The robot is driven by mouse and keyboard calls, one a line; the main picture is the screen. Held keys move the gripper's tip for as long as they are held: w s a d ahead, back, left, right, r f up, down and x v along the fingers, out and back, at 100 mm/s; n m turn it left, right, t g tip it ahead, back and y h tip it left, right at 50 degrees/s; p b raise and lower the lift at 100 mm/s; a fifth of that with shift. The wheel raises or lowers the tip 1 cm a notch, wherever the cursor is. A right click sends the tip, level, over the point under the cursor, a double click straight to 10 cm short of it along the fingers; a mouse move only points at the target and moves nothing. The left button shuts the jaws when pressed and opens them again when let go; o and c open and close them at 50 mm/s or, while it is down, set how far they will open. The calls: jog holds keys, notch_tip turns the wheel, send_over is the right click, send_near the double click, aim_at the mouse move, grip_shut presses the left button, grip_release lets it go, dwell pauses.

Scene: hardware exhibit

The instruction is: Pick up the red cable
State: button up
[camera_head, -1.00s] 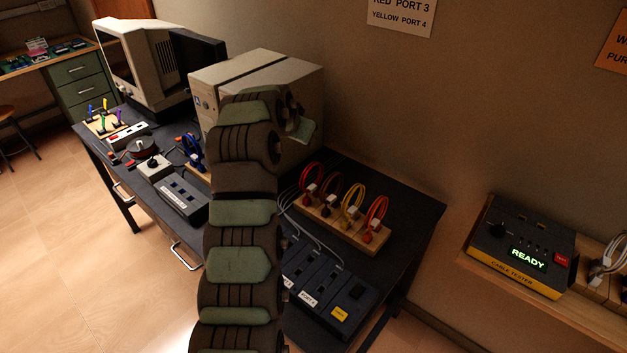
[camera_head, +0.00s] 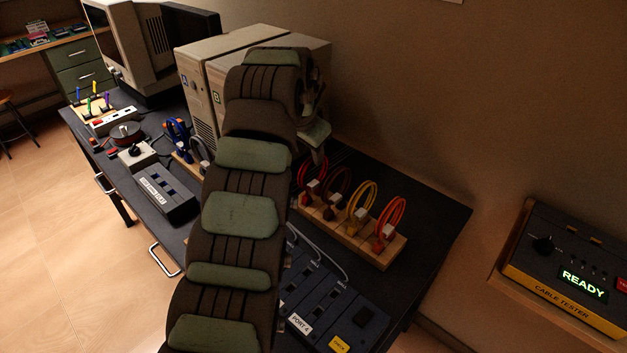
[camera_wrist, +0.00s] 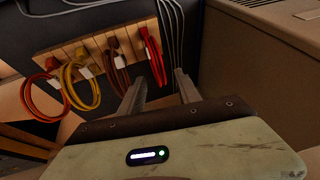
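The red cable (camera_head: 306,168) is a loop with a white tag, at the left end of a wooden rack (camera_head: 358,238) on the dark table. In the wrist view the red cable (camera_wrist: 158,68) hangs at the right end of the rack, just ahead of and between my fingers. My gripper (camera_wrist: 161,78) is open and empty, its two fingers apart. In the head view my gripper (camera_head: 318,150) is above and close to the red cable, partly hiding it. I cannot tell whether the fingers touch it.
Brown (camera_head: 338,182), yellow (camera_head: 362,198) and orange-red (camera_head: 392,216) cables share the rack. Port boxes (camera_head: 335,315) stand in front. A beige computer case (camera_head: 235,85) stands left behind my arm. A cable tester (camera_head: 565,275) reading READY sits on the right shelf.

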aim_at(311, 158)
jog(key=b+x, duration=0.1)
jog(key=x, duration=0.3)
jog(key=shift+d+f+b, duration=0.1)
jog(key=shift+b, duration=0.3)
jog(key=shift+w+f, duration=0.3)
jog(key=shift+f, duration=0.1)
jog(key=shift+c, duration=0.4)
grip_shut()
dwell(0.4)
